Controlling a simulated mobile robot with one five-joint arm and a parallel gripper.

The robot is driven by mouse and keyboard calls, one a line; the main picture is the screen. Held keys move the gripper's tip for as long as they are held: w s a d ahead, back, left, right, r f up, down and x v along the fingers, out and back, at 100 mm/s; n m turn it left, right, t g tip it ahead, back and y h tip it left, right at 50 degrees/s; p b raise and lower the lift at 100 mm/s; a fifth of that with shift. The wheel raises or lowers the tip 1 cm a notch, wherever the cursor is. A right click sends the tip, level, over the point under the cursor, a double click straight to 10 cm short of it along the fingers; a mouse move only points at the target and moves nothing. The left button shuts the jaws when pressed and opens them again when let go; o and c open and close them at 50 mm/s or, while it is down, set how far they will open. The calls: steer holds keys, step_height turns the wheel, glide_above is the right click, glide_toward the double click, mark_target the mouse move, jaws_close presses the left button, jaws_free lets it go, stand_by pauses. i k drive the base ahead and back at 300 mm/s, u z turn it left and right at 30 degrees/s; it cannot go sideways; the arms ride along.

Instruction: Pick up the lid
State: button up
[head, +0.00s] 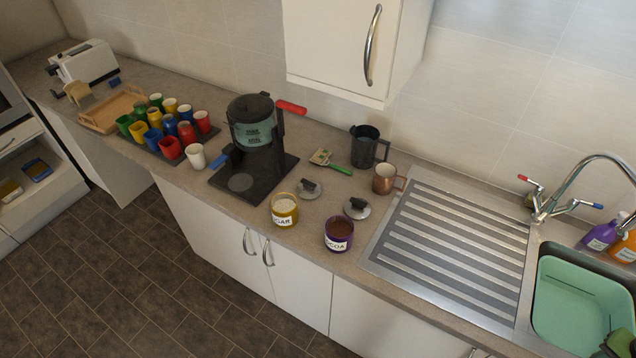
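Two small round lids with dark knobs lie on the worktop. One lid (311,192) is behind and right of the yellow sugar pot (284,211). The other lid (356,210) is behind and right of the purple cocoa pot (339,235), close to the sink's drainer. Both pots stand open, with pale contents in the sugar pot and brown contents in the cocoa pot. The lids are apart from the pots. I cannot tell which lid the task means.
A copper mug (384,180), dark jug (365,150) and green-handled tool (338,168) lie behind the lids. A black coffee machine (252,150) and several coloured cups stand left. A ribbed drainer (455,235) and green basin (575,305) are right. A wall cupboard (335,45) hangs above.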

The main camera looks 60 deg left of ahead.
mark_target(307, 189)
steer(key=u, duration=4.35)
steer(key=i, duration=0.1)
steer(key=z, duration=2.25)
steer(key=k, duration=0.1)
steer(key=u, duration=1.2)
steer(key=i, duration=0.95)
steer(key=u, duration=0.1)
steer(key=k, duration=0.8)
steer(key=z, duration=0.2)
steer(key=i, duration=0.85)
steer(key=u, duration=0.1)
